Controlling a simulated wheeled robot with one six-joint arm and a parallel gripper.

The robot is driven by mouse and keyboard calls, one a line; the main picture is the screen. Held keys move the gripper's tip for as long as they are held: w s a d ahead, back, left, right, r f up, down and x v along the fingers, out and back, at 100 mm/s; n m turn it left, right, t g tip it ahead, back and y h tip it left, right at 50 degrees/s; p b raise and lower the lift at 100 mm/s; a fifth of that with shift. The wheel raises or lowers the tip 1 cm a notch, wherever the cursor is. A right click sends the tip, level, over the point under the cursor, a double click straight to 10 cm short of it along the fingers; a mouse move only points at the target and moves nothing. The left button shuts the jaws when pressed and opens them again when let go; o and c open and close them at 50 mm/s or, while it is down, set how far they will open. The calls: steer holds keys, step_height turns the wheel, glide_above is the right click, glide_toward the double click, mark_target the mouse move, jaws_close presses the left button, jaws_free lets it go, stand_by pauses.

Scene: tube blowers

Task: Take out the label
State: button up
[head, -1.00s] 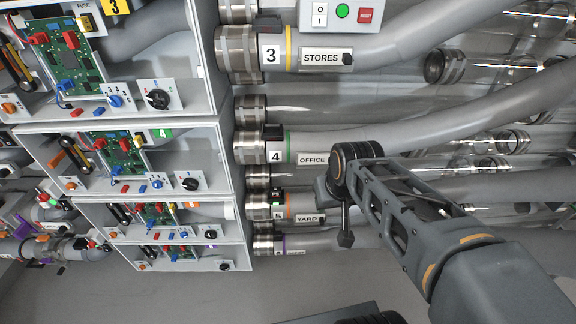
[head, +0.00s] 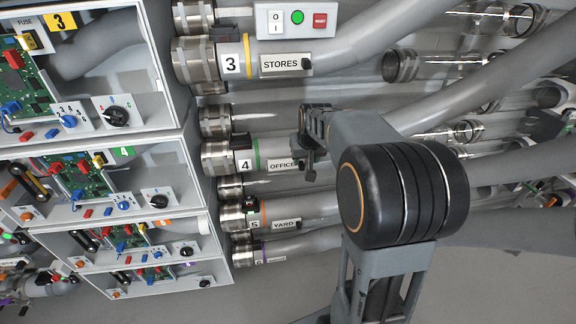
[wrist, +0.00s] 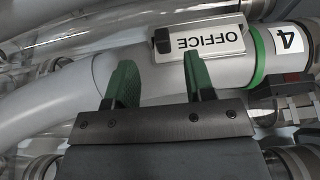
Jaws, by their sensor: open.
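The white OFFICE label (head: 280,164) sits in a holder on the grey tube marked 4, beside its green ring (head: 256,155). In the wrist view the OFFICE label (wrist: 208,42) appears upside down, with a black block (wrist: 162,41) at its left end. My gripper (wrist: 158,72) is open and empty, its two green fingers apart over the tube. The right finger's tip overlaps the label's lower edge in the picture; I cannot tell whether they touch. In the head view my gripper (head: 309,170) is just right of the label and partly covers its end.
A STORES label (head: 286,63) is on the tube above and a YARD label (head: 286,224) on the tube below. A switch box (head: 296,20) stands at the top. Open cabinets with circuit boards (head: 88,178) fill the left. Clear tubes (head: 470,60) run at the right.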

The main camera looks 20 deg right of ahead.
mark_target(302, 167)
steer(key=shift+p+x, duration=0.35)
steer(key=shift+x, duration=2.5)
steer(key=shift+a, duration=0.15)
steer(key=shift+c, duration=0.4)
jaws_close()
